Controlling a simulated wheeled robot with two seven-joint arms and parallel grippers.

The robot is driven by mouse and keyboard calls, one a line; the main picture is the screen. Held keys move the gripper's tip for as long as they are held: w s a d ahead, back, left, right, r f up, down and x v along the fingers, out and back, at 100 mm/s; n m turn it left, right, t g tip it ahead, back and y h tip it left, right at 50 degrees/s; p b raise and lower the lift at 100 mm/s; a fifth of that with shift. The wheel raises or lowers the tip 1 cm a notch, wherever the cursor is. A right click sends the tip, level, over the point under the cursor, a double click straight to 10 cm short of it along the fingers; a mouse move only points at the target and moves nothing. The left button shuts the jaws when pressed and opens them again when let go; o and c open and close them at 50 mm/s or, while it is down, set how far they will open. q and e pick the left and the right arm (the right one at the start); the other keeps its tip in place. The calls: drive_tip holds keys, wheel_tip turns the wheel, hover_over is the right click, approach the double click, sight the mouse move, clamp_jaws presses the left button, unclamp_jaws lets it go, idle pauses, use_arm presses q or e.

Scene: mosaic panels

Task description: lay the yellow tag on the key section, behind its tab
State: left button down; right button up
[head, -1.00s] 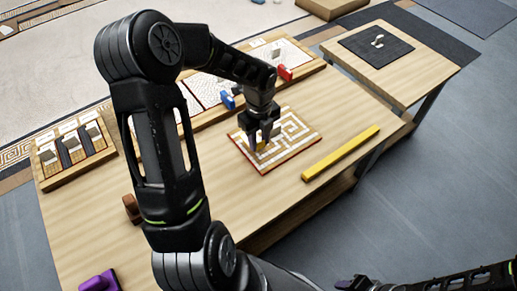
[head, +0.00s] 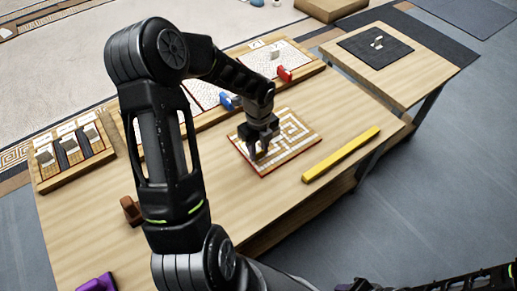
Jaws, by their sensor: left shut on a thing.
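The key section (head: 297,137) is a square panel with a cream and brown Greek-key pattern and reddish edges, lying on the table. My left gripper (head: 258,157) points down over the panel's left half, its fingertips low at the surface. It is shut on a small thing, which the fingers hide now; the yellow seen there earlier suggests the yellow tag. I cannot make out the section's tab, or whether the held thing touches the panel. My right gripper is not in view; only part of that arm shows at the bottom right.
A yellow bar (head: 341,154) lies right of the panel. Behind it is a wooden tray (head: 315,69) with patterned panels, a blue piece (head: 228,101) and a red piece (head: 284,75). A compartmented rack (head: 72,176) stands left. Bare table (head: 300,205) lies in front.

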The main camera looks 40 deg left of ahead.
use_arm(q)
drive_tip(key=c, duration=1.1)
unclamp_jaws()
drive_tip(key=shift+o, duration=0.2)
wheel_tip(320, 180, up, 12)
drive_tip(key=p, duration=0.3)
